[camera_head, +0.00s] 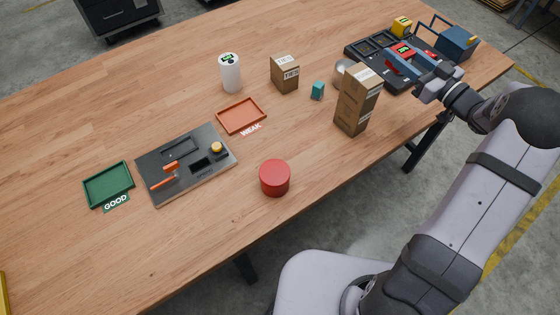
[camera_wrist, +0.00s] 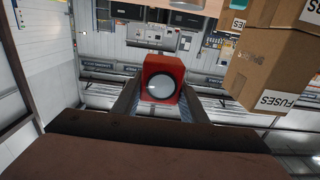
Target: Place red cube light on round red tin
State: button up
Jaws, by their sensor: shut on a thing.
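The red cube light (camera_head: 403,49) is between the fingertips of my gripper (camera_head: 405,53), above the black tray at the back right. In the wrist view my gripper (camera_wrist: 165,95) is shut on the red cube light (camera_wrist: 164,82), whose round pale lens faces the camera. The round red tin (camera_head: 275,178) stands upright near the table's front edge, far to the left of my gripper. Its flat top is bare.
A tall cardboard stack (camera_head: 357,100) stands between my gripper and the tin; boxes (camera_wrist: 275,65) also show close by in the wrist view. A teal block (camera_head: 317,90), a carton (camera_head: 285,73) and a white cylinder (camera_head: 230,73) stand behind. Table around the tin is clear.

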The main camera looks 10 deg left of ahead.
notch_tip(320, 180, up, 8)
jog(key=shift+f, duration=0.25)
jog(key=s+a+f+n+g+y+p, duration=0.1)
jog(key=s+a+g+y+p, duration=0.1)
jog(key=s+a, duration=0.3)
jog(key=n+g+y+p, duration=0.3)
jog(key=n+g+p, duration=0.4)
jog(key=g, duration=0.4)
send_over(275, 172)
notch_tip(275, 172, down, 3)
jog(key=n, duration=0.1)
jog(key=shift+f, duration=5.65)
jog(key=shift+f, duration=0.1)
